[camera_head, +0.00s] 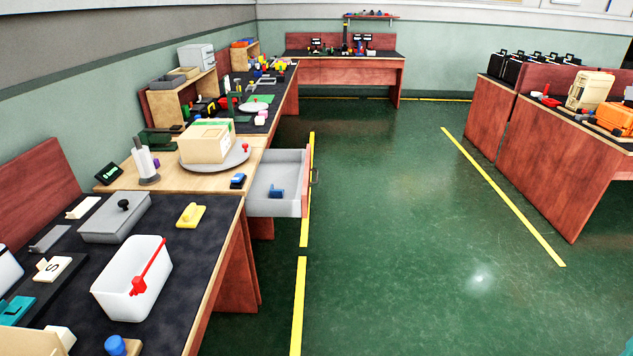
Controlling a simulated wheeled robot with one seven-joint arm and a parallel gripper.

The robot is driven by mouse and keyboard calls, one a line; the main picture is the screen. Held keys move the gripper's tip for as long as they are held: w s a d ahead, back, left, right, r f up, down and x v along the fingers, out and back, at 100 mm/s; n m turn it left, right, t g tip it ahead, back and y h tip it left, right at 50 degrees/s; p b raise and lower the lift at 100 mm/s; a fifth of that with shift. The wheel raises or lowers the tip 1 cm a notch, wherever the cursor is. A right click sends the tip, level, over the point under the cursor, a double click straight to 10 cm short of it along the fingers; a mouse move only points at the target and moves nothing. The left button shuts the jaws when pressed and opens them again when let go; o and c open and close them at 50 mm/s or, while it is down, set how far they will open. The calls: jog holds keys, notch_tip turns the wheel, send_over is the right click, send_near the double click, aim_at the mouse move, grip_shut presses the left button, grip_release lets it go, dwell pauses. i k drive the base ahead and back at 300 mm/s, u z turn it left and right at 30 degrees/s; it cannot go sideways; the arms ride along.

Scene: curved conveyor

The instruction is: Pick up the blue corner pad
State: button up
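A small blue L-shaped piece (277,191), which looks like the blue corner pad, lies inside the open grey drawer (291,207). A second small blue item (238,180), with a dark part, sits on the light wooden tabletop near its front edge, left of the drawer. It is too small to tell exactly what it is. My gripper is not in view.
A cardboard box (207,141) stands on a round grey turntable (240,156) behind the drawer. A white bin with a red handle (130,290) and a yellow block (190,215) are on the dark near table. The green floor (400,230) right of the drawer is clear.

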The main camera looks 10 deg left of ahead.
aim_at(274, 193)
jog(key=z, duration=0.1)
jog(key=i, duration=1.2)
jog(key=u, duration=0.55)
jog(key=i, duration=1)
jog(key=u, duration=0.85)
jog(key=i, duration=0.35)
jog(key=u, duration=0.25)
